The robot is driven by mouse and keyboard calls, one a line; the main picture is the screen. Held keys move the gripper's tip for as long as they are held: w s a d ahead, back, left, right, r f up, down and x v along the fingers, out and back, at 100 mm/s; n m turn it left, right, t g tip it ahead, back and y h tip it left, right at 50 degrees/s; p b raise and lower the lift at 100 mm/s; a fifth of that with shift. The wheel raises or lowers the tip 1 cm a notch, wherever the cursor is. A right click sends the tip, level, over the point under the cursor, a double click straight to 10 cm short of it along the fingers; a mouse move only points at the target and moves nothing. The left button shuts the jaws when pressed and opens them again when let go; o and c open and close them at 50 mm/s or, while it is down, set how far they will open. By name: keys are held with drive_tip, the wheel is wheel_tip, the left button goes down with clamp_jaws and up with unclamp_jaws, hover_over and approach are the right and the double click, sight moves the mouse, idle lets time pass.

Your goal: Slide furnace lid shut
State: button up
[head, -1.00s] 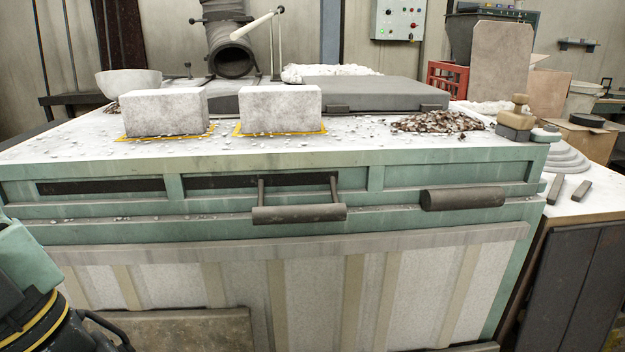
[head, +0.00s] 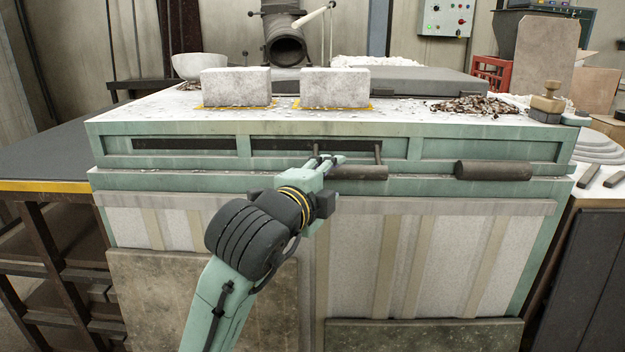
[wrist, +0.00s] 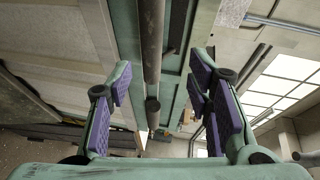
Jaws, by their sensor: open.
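The furnace (head: 345,205) is a long green-framed body with pale panels. A grey slab (head: 435,80), which looks like the lid, lies on its white top. A dark cylindrical bar handle (head: 358,173) hangs on two rods at the front, below a dark slot. My gripper (head: 328,162) is at the left end of this handle, and contact cannot be told. In the wrist view, my gripper's purple-padded fingers (wrist: 158,88) are spread wide, with a dark bar (wrist: 151,40) in line with the gap between them. How far the lid covers the opening is hidden.
A second bar handle (head: 494,170) sits to the right on the front. Two pale blocks (head: 236,87) (head: 335,88) stand in yellow outlines on top, with brown scrap (head: 473,105) to the right. A dark bench (head: 45,150) stands to the left.

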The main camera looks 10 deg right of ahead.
sight(348, 174)
drive_tip(key=shift+g, duration=0.3)
drive_tip(key=x, duration=0.3)
drive_tip(key=p+x, duration=0.1)
drive_tip(key=x, duration=0.3)
drive_tip(key=p+x, duration=0.1)
drive_tip(key=x, duration=0.3)
drive_tip(key=shift+s+d+f, duration=0.1)
drive_tip(key=shift+s+f, duration=0.05)
drive_tip(key=shift+f, duration=0.25)
drive_tip(key=shift+c, duration=0.2)
clamp_jaws()
